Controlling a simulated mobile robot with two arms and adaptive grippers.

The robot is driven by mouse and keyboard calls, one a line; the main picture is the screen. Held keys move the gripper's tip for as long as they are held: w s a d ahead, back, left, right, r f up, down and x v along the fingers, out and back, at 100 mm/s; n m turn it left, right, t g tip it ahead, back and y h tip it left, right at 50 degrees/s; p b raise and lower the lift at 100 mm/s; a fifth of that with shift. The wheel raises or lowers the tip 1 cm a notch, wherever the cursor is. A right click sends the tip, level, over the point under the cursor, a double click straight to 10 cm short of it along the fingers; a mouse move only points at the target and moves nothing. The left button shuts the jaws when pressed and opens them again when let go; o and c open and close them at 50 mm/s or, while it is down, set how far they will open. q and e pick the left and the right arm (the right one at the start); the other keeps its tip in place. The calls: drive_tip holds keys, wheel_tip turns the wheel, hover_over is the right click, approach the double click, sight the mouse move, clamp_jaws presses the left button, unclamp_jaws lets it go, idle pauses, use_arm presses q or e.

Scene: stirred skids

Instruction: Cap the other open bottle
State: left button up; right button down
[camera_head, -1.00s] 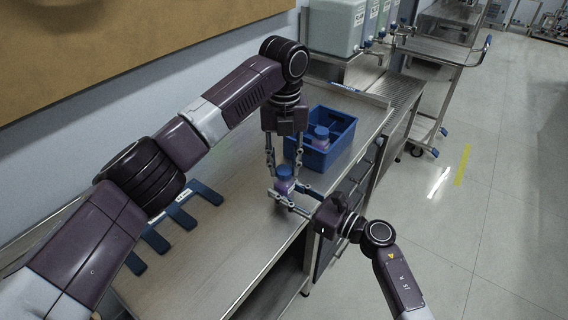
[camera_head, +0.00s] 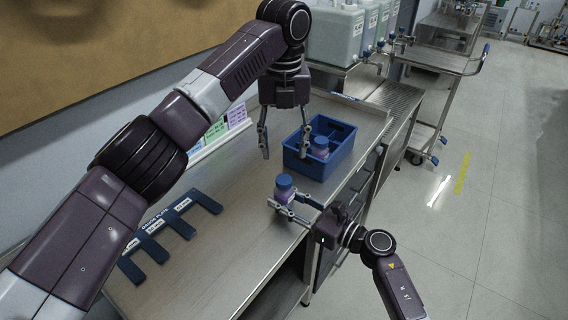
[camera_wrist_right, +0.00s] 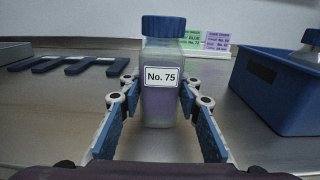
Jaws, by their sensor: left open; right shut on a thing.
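A bottle of purple liquid labelled No. 75 (camera_wrist_right: 161,100) stands upright on the bench with a blue cap (camera_wrist_right: 164,27) on its neck. It also shows in the head view (camera_head: 285,193). My right gripper (camera_head: 283,210) is shut on this bottle's sides from the right. My left gripper (camera_head: 284,150) is open and empty, raised above the bench behind the bottle and beside the blue bin. Another blue-capped purple bottle (camera_head: 320,147) stands in the blue bin (camera_head: 345,160).
A dark blue slotted plate (camera_head: 170,232) lies on the bench at the left. Coloured label cards (camera_head: 222,128) stand by the wall. Large dispensing containers (camera_head: 336,35) stand at the back. The bench between plate and bottle is clear.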

use_arm(q)
wheel_tip(320, 180, up, 4)
drive_tip(key=shift+f, duration=0.1)
use_arm(e)
drive_tip(key=c, duration=1.3)
unclamp_jaws()
drive_tip(key=v, duration=1.2)
use_arm(q)
drive_tip(key=shift+f, duration=0.1)
use_arm(e)
drive_tip(key=shift+d, duration=0.1)
